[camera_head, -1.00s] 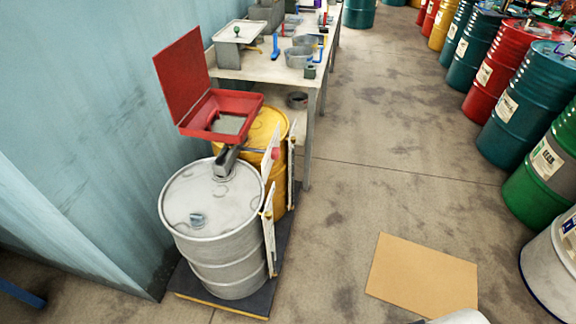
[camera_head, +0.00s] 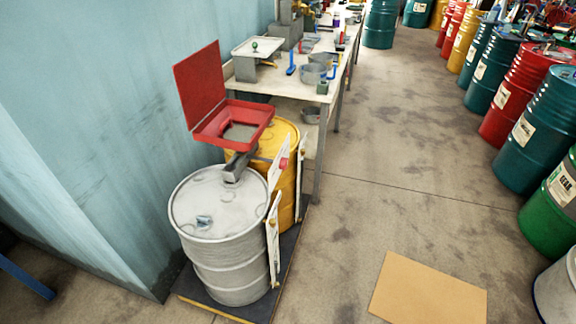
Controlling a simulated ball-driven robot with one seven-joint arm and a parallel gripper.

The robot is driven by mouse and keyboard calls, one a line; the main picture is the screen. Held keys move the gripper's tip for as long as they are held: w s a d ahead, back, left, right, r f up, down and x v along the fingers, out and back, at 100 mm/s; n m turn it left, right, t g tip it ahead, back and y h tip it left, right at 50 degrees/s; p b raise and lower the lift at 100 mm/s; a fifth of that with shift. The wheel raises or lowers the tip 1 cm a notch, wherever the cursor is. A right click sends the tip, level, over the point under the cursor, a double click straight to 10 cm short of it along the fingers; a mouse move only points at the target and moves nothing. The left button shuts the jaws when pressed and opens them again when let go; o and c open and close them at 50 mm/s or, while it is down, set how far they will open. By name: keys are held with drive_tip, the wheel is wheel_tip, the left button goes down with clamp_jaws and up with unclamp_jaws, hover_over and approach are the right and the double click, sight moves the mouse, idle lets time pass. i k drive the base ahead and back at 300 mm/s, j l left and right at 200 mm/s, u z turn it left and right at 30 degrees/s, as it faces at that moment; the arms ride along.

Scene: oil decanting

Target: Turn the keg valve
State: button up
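I cannot make out a keg valve for certain. A white-grey drum (camera_head: 225,259) stands upright at the left, with a small bluish fitting (camera_head: 204,222) on its top. A yellow drum (camera_head: 287,176) stands close behind it. A red open-lidded box (camera_head: 205,135) sits above the drums, with a dark grey piece (camera_head: 237,167) below it reaching the white-grey drum's top. A small red part (camera_head: 284,163) shows at the yellow drum's right side; its kind is unclear. My gripper is not in view.
The drums stand on a dark low pallet (camera_head: 262,303) against a blue wall (camera_head: 85,120). A workbench (camera_head: 283,88) with small tools and containers is behind. A tan board (camera_head: 428,292) lies on the floor. Coloured drums line the right.

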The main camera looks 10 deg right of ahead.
sight(283, 162)
drive_tip(key=i+l+u, duration=0.1)
drive_tip(key=i+l, duration=0.5)
drive_tip(key=i+l+u, duration=0.1)
drive_tip(key=i+l, duration=1)
drive_tip(key=l, duration=0.25)
drive_tip(key=j+u, duration=0.05)
